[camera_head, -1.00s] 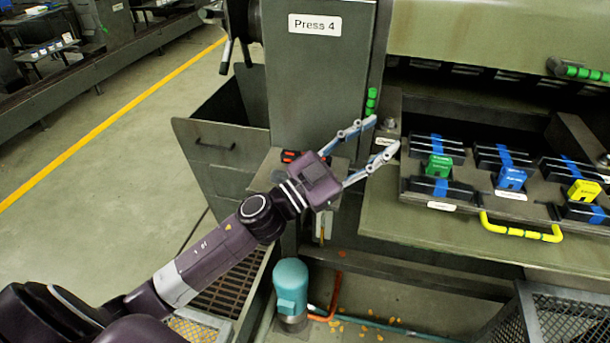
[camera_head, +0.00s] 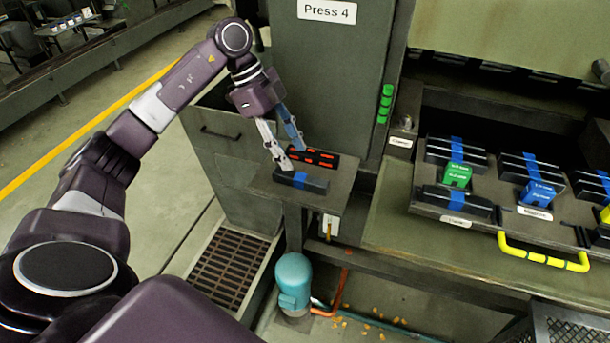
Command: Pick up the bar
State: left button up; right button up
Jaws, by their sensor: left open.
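A dark bar with a blue band (camera_head: 302,182) lies on the small shelf (camera_head: 327,198) in front of the Press 4 panel. A second dark bar with orange-red marks (camera_head: 322,160) lies just behind it on the same shelf. Which one the task means I cannot tell. My left gripper (camera_head: 293,158) is open and points down over the left part of the shelf. One fingertip is close to the blue-banded bar and the other is close to the marked bar. Whether they touch is unclear. Nothing shows between the fingers. My right gripper is not in view.
A tray (camera_head: 432,209) with several dark bars, green and blue blocks and a yellow handle (camera_head: 541,258) sits on the press ledge to the right. A teal motor (camera_head: 293,283) stands below.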

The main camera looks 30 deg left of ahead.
aim_at(300, 176)
pick_arm(q)
jog(key=shift+s+a+r, duration=0.1)
jog(key=shift+s+a, duration=0.15)
jog(key=shift+a, duration=0.45)
jog(key=shift+s+a+f+n+y, duration=0.1)
jog(key=shift+f+n+y, duration=0.1)
jog(key=shift+n+y, duration=0.1)
jog(key=p+x, duration=0.1)
jog(key=x, duration=0.2)
jog(key=p+x, duration=0.1)
jog(key=x, duration=0.2)
jog(key=shift+d, duration=0.45)
jog(key=shift+d+f, duration=0.15)
jog(key=shift+f, duration=0.3)
jog(key=shift+w, duration=0.25)
grip_shut()
